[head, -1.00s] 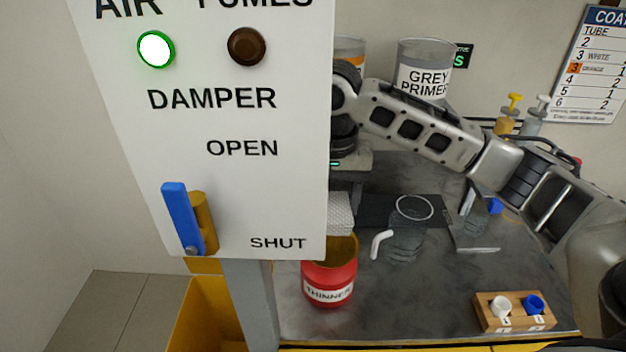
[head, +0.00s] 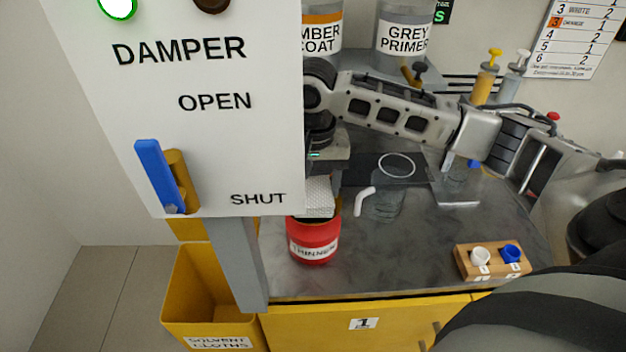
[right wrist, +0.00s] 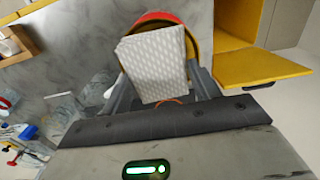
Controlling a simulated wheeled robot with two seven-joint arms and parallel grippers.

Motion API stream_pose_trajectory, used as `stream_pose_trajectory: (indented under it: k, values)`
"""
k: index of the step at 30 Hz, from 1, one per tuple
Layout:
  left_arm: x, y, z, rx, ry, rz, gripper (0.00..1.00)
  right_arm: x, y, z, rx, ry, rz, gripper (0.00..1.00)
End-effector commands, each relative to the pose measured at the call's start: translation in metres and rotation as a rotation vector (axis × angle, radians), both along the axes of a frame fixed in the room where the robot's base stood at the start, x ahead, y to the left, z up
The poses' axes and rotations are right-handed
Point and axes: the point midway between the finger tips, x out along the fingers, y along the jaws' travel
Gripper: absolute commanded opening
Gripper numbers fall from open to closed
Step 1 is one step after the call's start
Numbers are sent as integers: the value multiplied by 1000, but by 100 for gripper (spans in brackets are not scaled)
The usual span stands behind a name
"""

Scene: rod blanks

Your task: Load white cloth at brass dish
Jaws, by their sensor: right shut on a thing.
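The white quilted cloth (head: 319,192) is held by my right gripper (head: 322,172) just above the red can labelled THINNER (head: 314,242). The right wrist view shows the cloth (right wrist: 155,62) between the two fingers of the shut right gripper (right wrist: 158,85). It covers much of the can's open top. The brass dish (right wrist: 190,40) shows as a yellow rim and hollow inside the red top, partly behind the cloth. I cannot tell whether the cloth touches the dish. In the head view the damper panel hides part of the right gripper. My left gripper is not seen.
The white damper panel (head: 215,150) with a blue lever (head: 158,175) stands close left of the can. A clear jug (head: 383,198) with a white handle is just right. A wooden block (head: 490,263) holds white and blue cups. A yellow solvent-cloths bin (head: 205,300) is below left.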

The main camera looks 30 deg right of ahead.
Motion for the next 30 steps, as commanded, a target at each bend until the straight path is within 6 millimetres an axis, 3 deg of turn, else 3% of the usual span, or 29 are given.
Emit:
stream_pose_trajectory:
  k: [30]
  values:
    - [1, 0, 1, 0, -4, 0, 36, 0, 0, -6, 1, 1, 0, 43]
